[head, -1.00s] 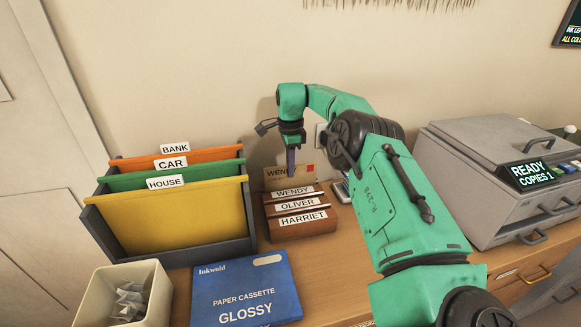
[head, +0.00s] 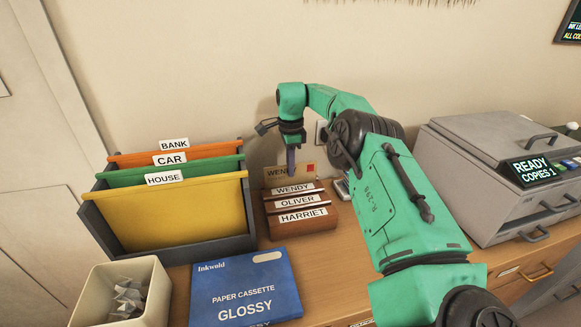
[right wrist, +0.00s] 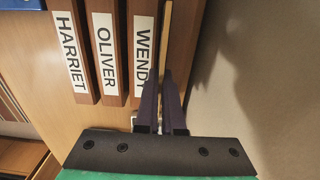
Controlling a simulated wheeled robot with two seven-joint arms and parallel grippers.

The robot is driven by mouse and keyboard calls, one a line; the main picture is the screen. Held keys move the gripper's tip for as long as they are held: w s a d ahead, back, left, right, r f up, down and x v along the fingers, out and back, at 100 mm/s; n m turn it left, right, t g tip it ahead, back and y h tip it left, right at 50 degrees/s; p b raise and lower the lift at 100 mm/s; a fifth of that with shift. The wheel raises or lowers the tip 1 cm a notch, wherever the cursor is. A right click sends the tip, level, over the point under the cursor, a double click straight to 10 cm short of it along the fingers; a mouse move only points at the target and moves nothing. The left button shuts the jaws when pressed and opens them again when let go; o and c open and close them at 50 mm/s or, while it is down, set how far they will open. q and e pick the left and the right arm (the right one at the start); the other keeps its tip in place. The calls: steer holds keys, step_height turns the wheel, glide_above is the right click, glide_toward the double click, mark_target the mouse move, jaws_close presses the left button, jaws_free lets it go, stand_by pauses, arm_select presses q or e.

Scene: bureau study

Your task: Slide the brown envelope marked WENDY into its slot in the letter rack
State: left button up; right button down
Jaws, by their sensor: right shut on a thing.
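The brown envelope (head: 303,179) marked WENDY, with a red stamp at its corner, stands upright at the back of the letter rack (head: 300,229). My right gripper (head: 291,172) is shut on its upper part from above. In the right wrist view the envelope (right wrist: 167,35) shows edge-on as a thin tan strip. It lies between the WENDY slat (right wrist: 142,50) and the rack's back panel (right wrist: 184,40), with my right gripper (right wrist: 172,78) around it. The rack hides its lower part, so I cannot tell how deep it sits. My left gripper is out of view.
A file holder (head: 170,250) with BANK, CAR and HOUSE folders stands left of the rack. A blue paper cassette box (head: 245,288) and a bin with crumpled paper (head: 90,295) are in front. A grey copier (head: 450,170) stands right. The wall is close behind.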

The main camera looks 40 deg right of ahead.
steer(key=shift+f+b, duration=0.35)
steer(key=shift+f, duration=0.05)
steer(key=c, duration=1)
jaws_free()
steer(key=shift+o, duration=0.2)
step_height(320, 180, up, 6)
steer(key=shift+r+p, duration=0.25)
steer(key=shift+p, duration=0.45)
step_height(320, 180, up, 8)
steer(key=p, duration=0.6)
